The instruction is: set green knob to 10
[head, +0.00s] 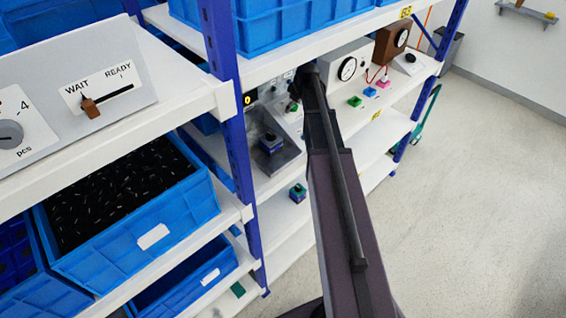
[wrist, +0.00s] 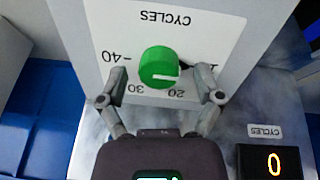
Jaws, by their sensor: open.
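The green knob (wrist: 159,67) sits on a pale panel (wrist: 222,30) headed CYCLES, seen upside down in the wrist view. My gripper (wrist: 160,76) is open, one finger on each side of the knob, with a gap on both sides. In the head view my arm reaches to the shelf, and the knob cannot be made out clearly there.
A display (wrist: 273,163) marked CYCLES reads 0. A blue shelf post (head: 222,60) stands left of my arm. Gauges (head: 347,68) and small coloured blocks (head: 355,101) are to the right. A WAIT/READY slider (head: 92,108) is at the left. Floor at the right is clear.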

